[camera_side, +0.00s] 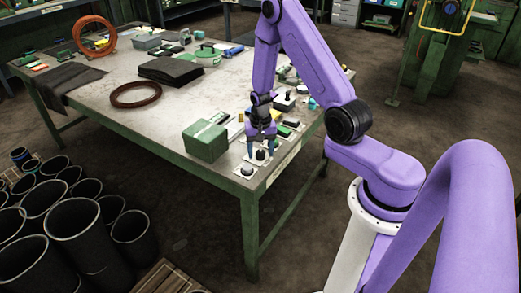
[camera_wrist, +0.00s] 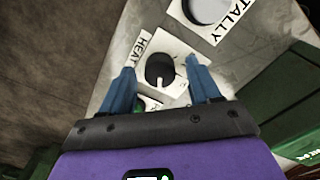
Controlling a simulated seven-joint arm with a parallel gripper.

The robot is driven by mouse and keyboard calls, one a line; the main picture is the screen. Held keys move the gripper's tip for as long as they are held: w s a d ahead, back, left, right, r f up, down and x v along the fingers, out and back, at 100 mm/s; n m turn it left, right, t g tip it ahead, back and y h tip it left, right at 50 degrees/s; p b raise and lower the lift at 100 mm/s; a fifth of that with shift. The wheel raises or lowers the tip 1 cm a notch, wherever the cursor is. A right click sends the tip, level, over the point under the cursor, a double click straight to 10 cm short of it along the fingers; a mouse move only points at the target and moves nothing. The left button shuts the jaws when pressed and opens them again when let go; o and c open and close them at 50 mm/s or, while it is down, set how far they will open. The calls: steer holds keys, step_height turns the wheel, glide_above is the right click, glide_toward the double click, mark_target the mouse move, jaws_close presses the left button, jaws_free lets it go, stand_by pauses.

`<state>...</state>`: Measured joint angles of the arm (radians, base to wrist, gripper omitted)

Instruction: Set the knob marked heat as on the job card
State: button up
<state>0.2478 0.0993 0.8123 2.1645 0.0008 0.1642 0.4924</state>
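The heat knob (camera_wrist: 158,66) is black and round, on a white plate. A pale pointer mark on the knob points toward the bottom of the wrist view. My gripper (camera_wrist: 161,82) is open, with one blue finger on each side of the knob; whether either touches it I cannot tell. In the side view my gripper (camera_side: 261,147) hangs low over the black heat knob (camera_side: 260,155) at the table's near corner. I cannot make out a readable job card.
A knob marked tally (camera_wrist: 205,8) sits close by on its own plate. A green box (camera_side: 205,141) stands left of my gripper. Small items crowd the table behind it. The table's middle is clear.

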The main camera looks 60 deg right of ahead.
mark_target(260, 152)
step_height(260, 152, up, 18)
steer(key=shift+f, duration=0.25)
stand_by(0.6)
steer(key=s+a+r+n, duration=0.2)
steer(key=s+a+n, duration=0.1)
steer(key=a+n, duration=0.3)
steer(key=s+a+r+n, duration=0.2)
steer(key=s+a+n, duration=0.15)
steer(key=a, duration=0.45)
steer(key=s+a+n, duration=0.2)
steer(key=s+n, duration=0.4)
steer(key=s, duration=0.3)
steer(key=s+a+r+n, duration=0.1)
steer(key=s+a+n, duration=0.1)
steer(key=s+n, duration=0.4)
steer(key=s, duration=0.3)
steer(key=shift+s+a+r+n, duration=0.2)
steer(key=shift+a+r+n, duration=0.05)
steer(key=shift+a+n, duration=0.15)
